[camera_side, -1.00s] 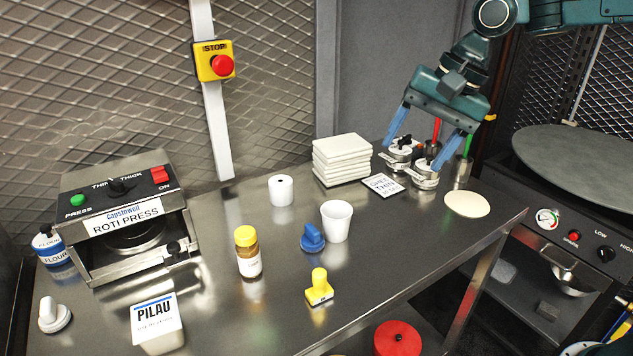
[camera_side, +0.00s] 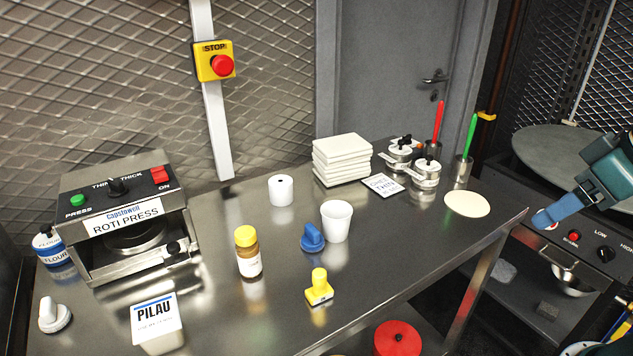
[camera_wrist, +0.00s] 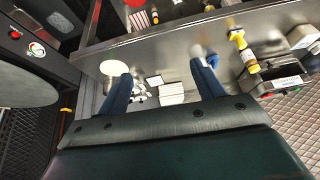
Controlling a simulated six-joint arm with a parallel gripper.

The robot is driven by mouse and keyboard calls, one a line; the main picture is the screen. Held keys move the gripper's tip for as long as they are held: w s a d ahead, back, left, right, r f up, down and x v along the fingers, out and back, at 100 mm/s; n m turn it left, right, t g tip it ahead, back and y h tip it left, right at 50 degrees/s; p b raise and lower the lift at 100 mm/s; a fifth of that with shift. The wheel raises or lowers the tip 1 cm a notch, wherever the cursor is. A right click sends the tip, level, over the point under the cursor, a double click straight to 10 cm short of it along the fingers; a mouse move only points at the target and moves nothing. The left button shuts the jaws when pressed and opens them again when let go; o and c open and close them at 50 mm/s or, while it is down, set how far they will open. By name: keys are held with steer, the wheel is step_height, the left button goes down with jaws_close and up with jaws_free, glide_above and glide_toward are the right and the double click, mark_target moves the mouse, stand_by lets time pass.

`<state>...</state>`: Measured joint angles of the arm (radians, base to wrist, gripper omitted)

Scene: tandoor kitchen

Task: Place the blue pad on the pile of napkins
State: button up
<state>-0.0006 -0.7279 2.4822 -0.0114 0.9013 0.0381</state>
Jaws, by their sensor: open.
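The blue pad (camera_side: 312,238), with a raised handle, stands on the steel table just left of a white cup (camera_side: 337,221). In the wrist view the blue pad (camera_wrist: 212,60) shows just beyond my right-hand finger. The pile of napkins (camera_side: 342,160), a square white stack, stands at the back of the table; the wrist view shows it (camera_wrist: 171,94) between my fingers. My gripper (camera_wrist: 160,76) is open and empty, its blue fingers wide apart. In the side view one finger (camera_side: 557,212) shows at the right, beyond the table end and away from the pad and pile.
A white roll (camera_side: 281,191), yellow-capped jar (camera_side: 248,254) and yellow stamp (camera_side: 319,289) stand near the pad. A small sign (camera_side: 383,185), metal pots (camera_side: 425,174) and flatbread (camera_side: 467,204) are right of the napkins. The roti press (camera_side: 125,225) fills the left.

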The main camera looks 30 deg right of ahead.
steer(key=shift+s+d+f, duration=0.1)
steer(key=shift+s+f, duration=0.05)
steer(key=shift+s, duration=0.15)
steer(key=c, duration=1)
steer(key=shift+w, duration=0.1)
